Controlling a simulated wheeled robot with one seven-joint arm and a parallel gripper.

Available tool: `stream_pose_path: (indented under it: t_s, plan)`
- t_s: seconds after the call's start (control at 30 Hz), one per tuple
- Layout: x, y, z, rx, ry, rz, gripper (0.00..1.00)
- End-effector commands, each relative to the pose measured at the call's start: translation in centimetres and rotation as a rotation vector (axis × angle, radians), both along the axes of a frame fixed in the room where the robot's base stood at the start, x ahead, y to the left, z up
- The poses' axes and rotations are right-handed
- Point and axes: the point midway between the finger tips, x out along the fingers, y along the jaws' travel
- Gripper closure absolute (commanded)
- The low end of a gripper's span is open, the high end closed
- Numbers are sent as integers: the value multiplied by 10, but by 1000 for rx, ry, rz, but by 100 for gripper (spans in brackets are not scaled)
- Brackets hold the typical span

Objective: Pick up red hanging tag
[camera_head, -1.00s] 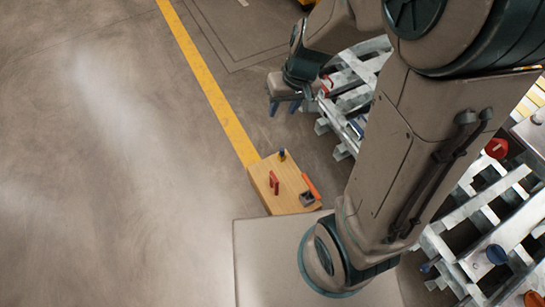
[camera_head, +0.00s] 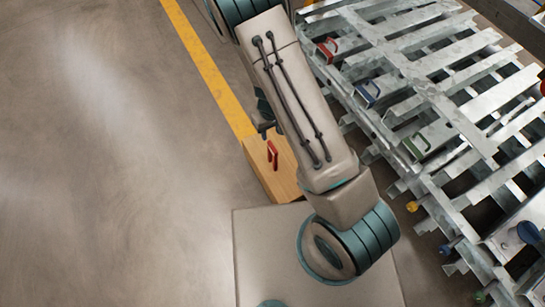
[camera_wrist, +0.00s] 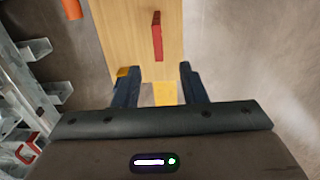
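A thin red piece, likely the red hanging tag (camera_head: 272,154), is on the wooden box (camera_head: 257,162) beside my arm in the head view. The wrist view shows the red tag (camera_wrist: 157,37) on the pale wood top (camera_wrist: 118,50), ahead of my gripper. My gripper (camera_wrist: 160,77) is open; its two dark fingers are apart with nothing gripped between them. The tag lies beyond the fingertips, roughly in line with the gap. In the head view my arm hides most of the gripper and part of the box.
A small yellow piece (camera_wrist: 123,72) is close by the left finger. An orange item (camera_wrist: 72,9) is at the box's upper left. A grey metal rack (camera_head: 430,75) with red (camera_head: 326,50), blue (camera_head: 368,94) and green (camera_head: 416,146) handles stands at right. Floor left is clear.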

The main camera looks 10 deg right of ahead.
Motion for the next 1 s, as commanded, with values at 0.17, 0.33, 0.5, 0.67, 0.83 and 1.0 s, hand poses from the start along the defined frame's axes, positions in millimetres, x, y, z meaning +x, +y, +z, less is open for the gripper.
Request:
stream_pose_path:
  t_s: [0.17,0.33,0.5,0.67,0.83,1.0]
  plan:
    - [0,0,-42,0,2,-2,62]
    - [0,0,-60,1,2,-1,62]
    - [-1,-1,-69,1,2,0,62]
    - [-2,-4,-92,0,2,-1,62]
    - [-1,-4,-110,1,0,0,62]
    - [-1,-4,-113,2,-1,-1,62]
